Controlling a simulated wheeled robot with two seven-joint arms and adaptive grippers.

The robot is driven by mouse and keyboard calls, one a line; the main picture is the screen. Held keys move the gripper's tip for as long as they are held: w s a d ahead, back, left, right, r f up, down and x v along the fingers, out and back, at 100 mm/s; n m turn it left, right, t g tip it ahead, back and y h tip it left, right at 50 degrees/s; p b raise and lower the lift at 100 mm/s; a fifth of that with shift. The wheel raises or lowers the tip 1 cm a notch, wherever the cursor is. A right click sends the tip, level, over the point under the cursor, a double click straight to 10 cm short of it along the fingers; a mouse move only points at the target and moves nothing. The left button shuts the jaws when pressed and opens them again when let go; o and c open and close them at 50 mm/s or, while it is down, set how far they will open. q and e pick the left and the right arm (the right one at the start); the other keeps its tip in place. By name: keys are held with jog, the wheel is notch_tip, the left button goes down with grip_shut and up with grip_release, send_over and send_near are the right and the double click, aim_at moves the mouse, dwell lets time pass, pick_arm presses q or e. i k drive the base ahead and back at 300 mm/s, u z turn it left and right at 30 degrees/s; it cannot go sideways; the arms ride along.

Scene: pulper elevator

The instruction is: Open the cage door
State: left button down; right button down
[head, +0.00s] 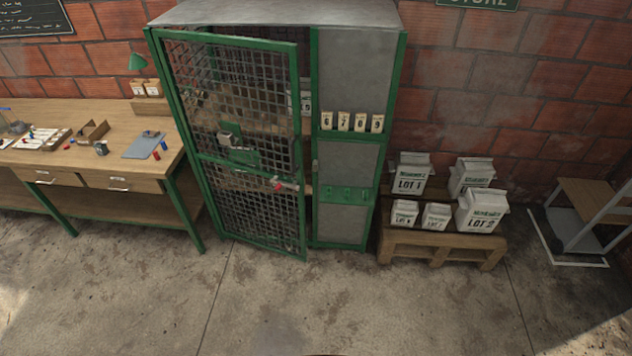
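The cage is a tall cabinet with a green frame, a grey top (280,13) and a solid grey panel (350,90) on its right half. Its green-framed mesh cage door (240,140) is on the left half. The door stands partly open: its right edge is swung out toward me, leaving a gap beside the grey panel. Shelves inside show dimly through the mesh. Neither of my grippers shows in the head view.
A wooden workbench (120,115) with trays and small parts stands left of the cage. A low wooden stand (440,243) with several white lot containers is on the right. A metal-framed cart (590,215) stands far right. The concrete floor (300,310) in front is clear.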

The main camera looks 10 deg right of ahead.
aim_at(231, 133)
jog(key=z, duration=0.45)
jog(key=i, duration=0.55)
jog(key=z, duration=0.35)
